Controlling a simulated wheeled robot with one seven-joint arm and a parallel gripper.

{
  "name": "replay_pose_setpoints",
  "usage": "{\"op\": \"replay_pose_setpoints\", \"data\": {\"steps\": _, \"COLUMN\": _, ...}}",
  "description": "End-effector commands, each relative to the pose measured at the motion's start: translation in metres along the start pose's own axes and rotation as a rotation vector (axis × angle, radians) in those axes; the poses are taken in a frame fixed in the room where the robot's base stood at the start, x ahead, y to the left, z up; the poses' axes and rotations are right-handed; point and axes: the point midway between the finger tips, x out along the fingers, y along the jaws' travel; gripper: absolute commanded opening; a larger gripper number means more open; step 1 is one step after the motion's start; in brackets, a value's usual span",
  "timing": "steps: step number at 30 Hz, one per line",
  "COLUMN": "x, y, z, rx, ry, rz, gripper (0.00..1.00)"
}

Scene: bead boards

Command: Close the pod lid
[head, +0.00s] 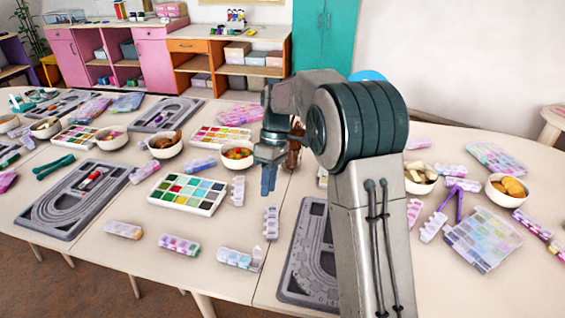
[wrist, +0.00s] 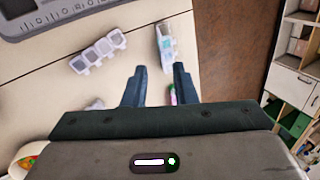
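My gripper (head: 268,182) points down above the table, behind this box in the head view. In the wrist view my gripper (wrist: 159,72) has its two fingers apart, with nothing held between them. A second, clear pod strip (head: 271,222) lies between my gripper and the front edge; it also shows in the wrist view (wrist: 98,52).
More pod boxes lie along the front, a pink-purple one (head: 179,245) and an orange one (head: 123,229). A paint-like bead tray (head: 187,207), a bead bowl (head: 238,170) and a grey bead board (head: 310,285) stand around. Some bare tabletop separates them.

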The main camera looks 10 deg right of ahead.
Motion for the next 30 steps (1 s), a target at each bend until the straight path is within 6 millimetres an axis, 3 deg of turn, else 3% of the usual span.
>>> {"op": "replay_pose_setpoints", "data": {"steps": 1, "x": -0.013, "y": -0.008, "z": 0.005, "rx": 0.022, "ry": 0.006, "rz": 0.018, "gripper": 0.25}}
{"op": "replay_pose_setpoints", "data": {"steps": 6, "x": -0.036, "y": -0.027, "z": 0.021, "rx": 0.098, "ry": 0.026, "rz": 0.070, "gripper": 0.25}}
{"op": "replay_pose_setpoints", "data": {"steps": 13, "x": -0.059, "y": -0.048, "z": 0.040, "rx": 0.187, "ry": 0.053, "rz": 0.129, "gripper": 0.25}}
{"op": "replay_pose_setpoints", "data": {"steps": 29, "x": -0.067, "y": -0.058, "z": 0.050, "rx": 0.237, "ry": 0.070, "rz": 0.159, "gripper": 0.25}}
{"op": "replay_pose_setpoints", "data": {"steps": 30, "x": -0.067, "y": -0.058, "z": 0.050, "rx": 0.236, "ry": 0.070, "rz": 0.159, "gripper": 0.31}}
